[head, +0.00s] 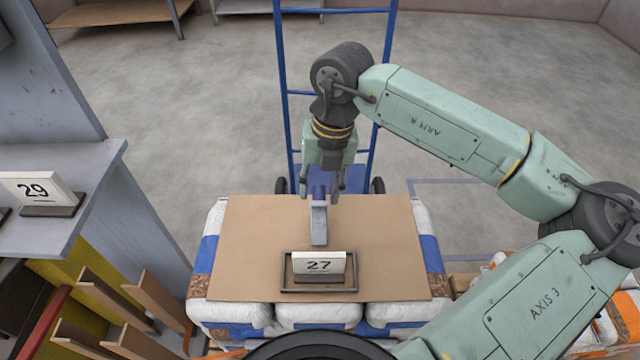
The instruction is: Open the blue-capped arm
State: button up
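A grey upright piece with a bluish top (319,222) stands on the brown board, behind the card marked 27. It may be the blue-capped arm, but its shape and any hinge are too small to make out. My gripper (320,187) hangs over the far edge of the board, pointing down. Its fingers are apart, one on each side of the piece's bluish upper end. They do not seem to touch it, though part of this end is hidden by the gripper.
The brown board (240,250) lies on stacked white and blue bags (325,315). The card marked 27 (318,266) stands in a dark-framed tray at the front. A blue hand truck (283,90) stands behind. A grey shelf (75,190) with a card marked 29 (35,190) is at left.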

grip_shut()
jog(key=shift+a, duration=0.1)
dwell(0.5)
